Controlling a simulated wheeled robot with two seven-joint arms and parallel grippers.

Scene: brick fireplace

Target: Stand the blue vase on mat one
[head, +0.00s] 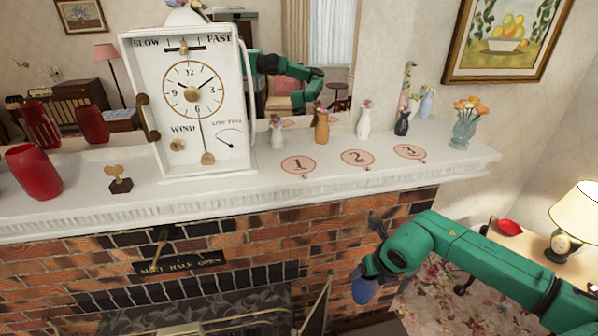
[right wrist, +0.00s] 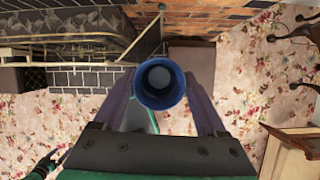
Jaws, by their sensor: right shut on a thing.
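The blue vase (head: 363,286) is in my right gripper (head: 372,262), low in front of the brick fireplace and well below the mantel. In the right wrist view the vase (right wrist: 160,84) shows its round open mouth to the camera, between the two fingers. Mat one (head: 298,165) is a pink ring marked 1 on the white mantel, right of the clock, and it is bare. The vase is apart from it, lower and to the right. A green and dark part, probably of my left arm, shows at the lower left of the right wrist view; its jaws are unclear.
Mat two (head: 358,158) and mat three (head: 409,152) lie bare to the right. Small vases, including an orange one (head: 321,126), stand behind the mats. The white clock (head: 194,110) stands left of mat one. A flower vase (head: 463,133) stands near the mantel's right end.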

